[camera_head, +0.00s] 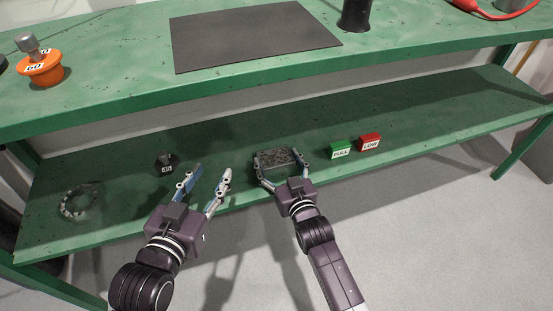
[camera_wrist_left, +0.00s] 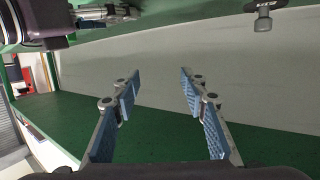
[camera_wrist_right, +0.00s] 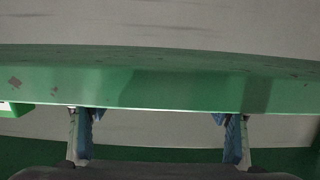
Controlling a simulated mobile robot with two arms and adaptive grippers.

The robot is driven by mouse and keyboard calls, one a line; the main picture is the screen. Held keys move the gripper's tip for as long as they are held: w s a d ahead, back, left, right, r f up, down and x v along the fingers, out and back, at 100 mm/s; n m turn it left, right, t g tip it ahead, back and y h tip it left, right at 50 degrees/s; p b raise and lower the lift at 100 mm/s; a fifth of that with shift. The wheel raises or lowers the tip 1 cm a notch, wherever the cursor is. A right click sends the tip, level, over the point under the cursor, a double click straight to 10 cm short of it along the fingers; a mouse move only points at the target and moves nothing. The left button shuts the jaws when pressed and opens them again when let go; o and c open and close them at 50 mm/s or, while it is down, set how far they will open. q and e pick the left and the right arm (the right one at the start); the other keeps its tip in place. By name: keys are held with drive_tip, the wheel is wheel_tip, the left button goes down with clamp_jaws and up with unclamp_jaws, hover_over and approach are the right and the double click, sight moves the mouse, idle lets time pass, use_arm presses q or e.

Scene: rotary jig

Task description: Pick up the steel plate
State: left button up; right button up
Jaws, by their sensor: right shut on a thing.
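The steel plate (camera_head: 278,156) is a dark grey, speckled rectangular piece at the front of the lower green shelf. My right gripper (camera_head: 281,162) is shut on it, with one finger at each side end. I cannot tell whether the plate rests on the shelf or is slightly raised. In the right wrist view the fingers (camera_wrist_right: 155,122) stand wide apart, and the plate cannot be made out. My left gripper (camera_head: 206,181) is open and empty, left of the plate over the shelf's front edge. Its spread fingers also show in the left wrist view (camera_wrist_left: 159,86).
On the lower shelf (camera_head: 440,122) are a dark knob piece (camera_head: 166,164), a ring (camera_head: 70,207), a green FULL block (camera_head: 340,149) and a red LOW block (camera_head: 370,142).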

drive_tip(key=shift+r, duration=0.3)
